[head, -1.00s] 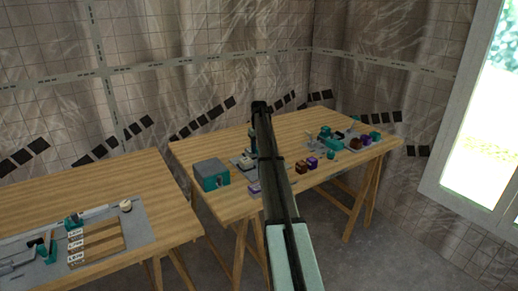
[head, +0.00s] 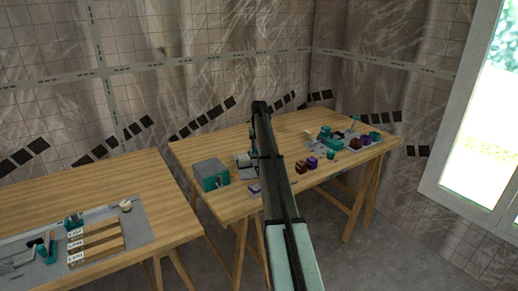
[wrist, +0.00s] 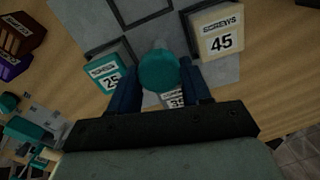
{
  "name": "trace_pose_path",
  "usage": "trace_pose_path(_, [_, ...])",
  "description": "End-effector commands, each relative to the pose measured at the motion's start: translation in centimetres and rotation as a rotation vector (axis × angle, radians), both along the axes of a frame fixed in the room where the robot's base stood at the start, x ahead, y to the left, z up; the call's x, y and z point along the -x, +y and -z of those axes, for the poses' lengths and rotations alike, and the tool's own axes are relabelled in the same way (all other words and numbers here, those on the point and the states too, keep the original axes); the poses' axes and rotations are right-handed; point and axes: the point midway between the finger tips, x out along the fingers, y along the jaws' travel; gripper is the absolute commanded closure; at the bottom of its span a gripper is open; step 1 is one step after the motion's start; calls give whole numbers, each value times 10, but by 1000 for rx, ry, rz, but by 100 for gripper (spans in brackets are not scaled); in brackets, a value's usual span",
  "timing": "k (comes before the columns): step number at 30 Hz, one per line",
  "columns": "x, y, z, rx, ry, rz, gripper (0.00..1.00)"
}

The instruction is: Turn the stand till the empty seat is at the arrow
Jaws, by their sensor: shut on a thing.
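In the wrist view, my gripper (wrist: 160,84) is shut on a round teal knob (wrist: 158,68) in the middle of the grey stand (wrist: 95,22). Around the knob sit a teal box marked 25 (wrist: 107,68), a cream box marked SCREWS 45 (wrist: 217,36) and a third labelled box (wrist: 174,97), partly covered by my gripper. A dark-outlined empty seat (wrist: 141,22) lies at the top edge, beyond the knob. In the head view, my arm hides much of the stand (head: 243,164). I cannot make out the arrow.
Brown and purple boxes (head: 307,164) stand right of my arm on the table (head: 215,150), with teal parts farther right. A grey and teal case (head: 210,174) stands left of the stand. Another table (head: 110,180) is at the left.

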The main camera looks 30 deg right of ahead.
Motion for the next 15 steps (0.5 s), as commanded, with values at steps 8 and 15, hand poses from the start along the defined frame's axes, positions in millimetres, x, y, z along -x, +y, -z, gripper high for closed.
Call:
trace_pose_path(8, [0, -1, 0, 0, 0, 140, 100])
trace_pose_path(15, [1, -1, 0, 0, 0, 259, 100])
